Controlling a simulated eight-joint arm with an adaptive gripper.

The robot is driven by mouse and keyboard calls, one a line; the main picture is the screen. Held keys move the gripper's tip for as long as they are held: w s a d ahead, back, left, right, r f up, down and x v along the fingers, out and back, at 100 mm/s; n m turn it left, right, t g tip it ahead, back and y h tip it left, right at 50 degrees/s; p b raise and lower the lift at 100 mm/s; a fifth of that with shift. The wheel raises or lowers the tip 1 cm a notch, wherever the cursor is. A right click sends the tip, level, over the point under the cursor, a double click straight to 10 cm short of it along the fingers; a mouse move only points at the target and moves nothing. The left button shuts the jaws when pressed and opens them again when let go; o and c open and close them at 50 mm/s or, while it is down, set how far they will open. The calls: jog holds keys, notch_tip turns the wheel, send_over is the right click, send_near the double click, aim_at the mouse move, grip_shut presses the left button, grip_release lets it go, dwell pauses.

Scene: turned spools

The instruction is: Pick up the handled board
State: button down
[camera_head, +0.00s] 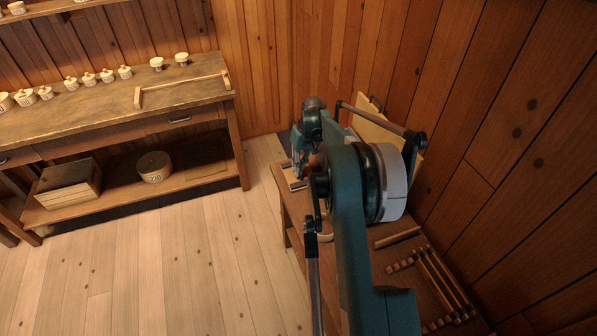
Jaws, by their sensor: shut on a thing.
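My gripper (298,166) points down at the far left end of the right-hand bench, small and partly covered by my own wrist.
The right-hand bench (292,208) bears a wooden rod (397,238) and a rack of thin sticks (440,280). The left workbench (95,115) bears several small pale pots and a wooden frame (185,88). A crate (68,184) and a round box (154,166) sit below. The floor between is clear.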

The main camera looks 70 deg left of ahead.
jog(key=shift+r, duration=0.15)
jog(key=shift+r+p, duration=0.4)
jog(key=shift+r, duration=4.5)
jog(key=w+d+r+p, duration=0.1)
jog(key=w+d+r, duration=0.1)
jog(key=w, duration=0.4)
jog(key=w+d+r+p, duration=0.1)
jog(key=w+d+r, duration=0.2)
jog(key=w+d, duration=0.2)
jog(key=w+d+r+p, duration=0.2)
jog(key=w+d+r, duration=0.1)
jog(key=w, duration=0.6)
jog(key=shift+d+r, duration=0.25)
jog(key=shift+d, duration=0.5)
jog(key=shift+f, duration=0.3)
